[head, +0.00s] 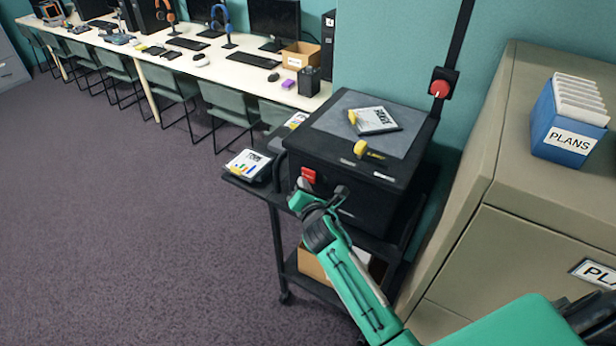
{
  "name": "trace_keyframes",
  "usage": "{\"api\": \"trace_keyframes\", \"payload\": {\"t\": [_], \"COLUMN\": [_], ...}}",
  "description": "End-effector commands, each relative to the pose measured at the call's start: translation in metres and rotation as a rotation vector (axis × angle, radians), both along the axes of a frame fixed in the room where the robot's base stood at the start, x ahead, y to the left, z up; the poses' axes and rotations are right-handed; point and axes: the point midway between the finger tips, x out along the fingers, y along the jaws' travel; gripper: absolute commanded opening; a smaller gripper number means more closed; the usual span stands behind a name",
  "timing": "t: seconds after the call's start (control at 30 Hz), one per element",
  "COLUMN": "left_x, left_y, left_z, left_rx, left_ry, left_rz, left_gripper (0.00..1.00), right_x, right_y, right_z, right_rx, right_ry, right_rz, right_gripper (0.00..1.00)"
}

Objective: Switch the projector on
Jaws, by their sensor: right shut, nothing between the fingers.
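The projector (335,185) is a black box with a grey top plate (400,141), standing on a black cart. A red switch (308,175) sits on its front face near the left corner. A yellow knob or tab (360,148) is on its top edge. My right gripper (303,186) is shut and empty, with its tip just below the red switch in the picture. I cannot tell whether it touches the switch. The switch's on or off position cannot be made out. My left gripper is not in view.
A small side shelf (232,178) of the cart holds a tablet-like card. A red button box (440,88) is on the wall behind. A filing cabinet (480,240) with a blue plans box (563,140) stands close on the right. Open carpet (130,240) lies left.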

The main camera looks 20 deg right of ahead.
Motion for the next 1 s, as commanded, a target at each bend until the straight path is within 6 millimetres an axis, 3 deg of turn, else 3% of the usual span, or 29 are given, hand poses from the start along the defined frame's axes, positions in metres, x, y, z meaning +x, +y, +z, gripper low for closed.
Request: {"api": "trace_keyframes", "payload": {"t": [1.0], "left_x": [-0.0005], "left_y": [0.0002], "left_z": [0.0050], "left_rx": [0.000], "left_ry": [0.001], "left_rz": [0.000], "left_gripper": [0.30], "right_x": [0.0056], "right_y": [-0.0073], "right_z": [0.0002], "right_rx": [0.000], "right_ry": [0.000], "right_rz": [0.000], "right_gripper": [0.00]}}
